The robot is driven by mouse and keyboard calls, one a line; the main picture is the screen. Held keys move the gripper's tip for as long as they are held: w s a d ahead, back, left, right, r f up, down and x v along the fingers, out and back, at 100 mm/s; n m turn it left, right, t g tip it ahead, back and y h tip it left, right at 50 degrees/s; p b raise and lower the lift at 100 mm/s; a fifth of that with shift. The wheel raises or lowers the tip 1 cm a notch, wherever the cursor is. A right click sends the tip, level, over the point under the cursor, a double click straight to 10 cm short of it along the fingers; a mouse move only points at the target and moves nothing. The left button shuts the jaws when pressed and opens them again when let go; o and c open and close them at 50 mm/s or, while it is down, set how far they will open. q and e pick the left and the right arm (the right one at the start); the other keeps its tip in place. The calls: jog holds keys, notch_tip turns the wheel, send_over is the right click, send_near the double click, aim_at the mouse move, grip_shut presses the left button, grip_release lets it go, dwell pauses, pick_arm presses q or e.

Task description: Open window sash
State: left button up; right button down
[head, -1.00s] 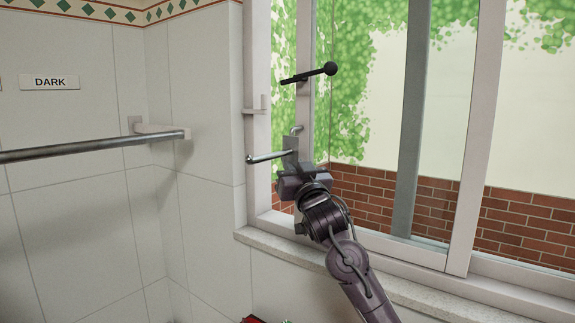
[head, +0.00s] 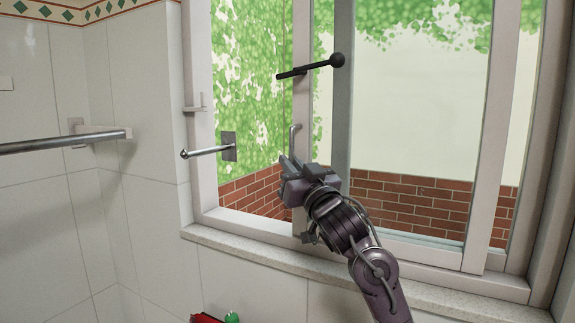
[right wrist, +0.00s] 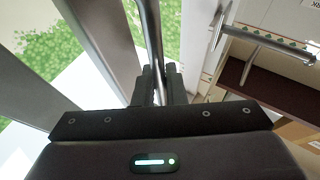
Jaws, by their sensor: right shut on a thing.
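The window sash (head: 301,90) is a pale upright frame with a metal pull handle (head: 295,138) on its left stile. A wide gap lies between this stile and the left jamb of the window frame (head: 201,120). My right gripper (head: 291,170) is at the lower part of the handle. In the right wrist view, my right gripper (right wrist: 160,80) is shut on the handle, a shiny bar (right wrist: 151,35) running up between its fingers. The fingers hide the bar's lower part. My left gripper is not in view.
A black rod with a ball end (head: 312,67) juts out above the handle. A silver rod on a grey plate (head: 229,146) stands left of it. A towel bar (head: 65,141) is on the tiled wall at left. The stone sill (head: 260,252) runs below. A red object (head: 206,318) shows at the bottom edge.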

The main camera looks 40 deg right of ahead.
jog(key=shift+w+f, duration=0.1)
jog(key=shift+f, duration=0.05)
jog(key=c, duration=1.8)
grip_release()
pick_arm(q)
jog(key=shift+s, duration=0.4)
pick_arm(e)
jog(key=shift+w, duration=0.15)
